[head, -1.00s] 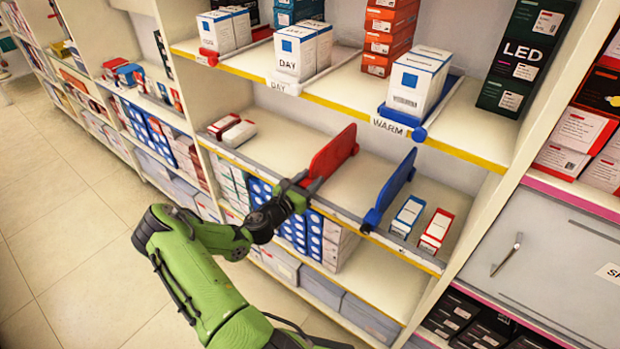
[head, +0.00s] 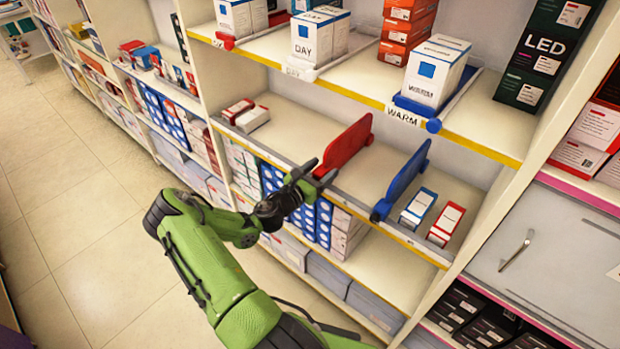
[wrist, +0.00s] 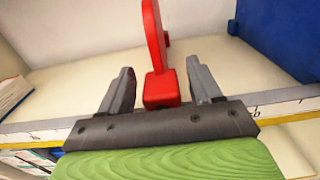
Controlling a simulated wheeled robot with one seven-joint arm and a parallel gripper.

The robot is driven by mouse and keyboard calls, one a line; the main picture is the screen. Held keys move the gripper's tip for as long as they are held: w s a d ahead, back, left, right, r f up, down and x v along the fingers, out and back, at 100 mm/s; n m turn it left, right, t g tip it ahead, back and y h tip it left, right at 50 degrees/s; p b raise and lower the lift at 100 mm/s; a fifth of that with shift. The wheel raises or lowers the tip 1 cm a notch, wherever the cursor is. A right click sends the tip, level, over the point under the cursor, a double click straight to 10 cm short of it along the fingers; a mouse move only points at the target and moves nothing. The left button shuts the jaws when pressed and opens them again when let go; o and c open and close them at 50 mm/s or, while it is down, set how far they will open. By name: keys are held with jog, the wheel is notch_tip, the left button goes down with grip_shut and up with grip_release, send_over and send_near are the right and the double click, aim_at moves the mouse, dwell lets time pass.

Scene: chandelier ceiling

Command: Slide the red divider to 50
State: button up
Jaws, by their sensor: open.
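The red divider (head: 345,148) stands upright on the middle shelf, left of the blue divider (head: 405,180). My gripper (head: 318,179) is at the shelf's front edge, at the red divider's front end. In the wrist view my open gripper (wrist: 162,88) has one finger on each side of the red divider's foot (wrist: 162,92), with a gap on both sides. The red divider's panel (wrist: 154,35) rises behind the foot. A scale strip (wrist: 285,108) runs along the shelf edge; its marks are too small and partly hidden to read.
Small boxes (head: 238,113) lie left of the red divider, and others (head: 446,223) lie right of the blue one. The shelf between the dividers is bare. The upper shelf (head: 350,96) with boxed bulbs (head: 436,72) overhangs behind.

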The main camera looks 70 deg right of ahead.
jog(key=p+v, duration=0.1)
jog(key=v, duration=1.4)
jog(key=shift+p, duration=0.3)
jog(key=shift+w, duration=0.1)
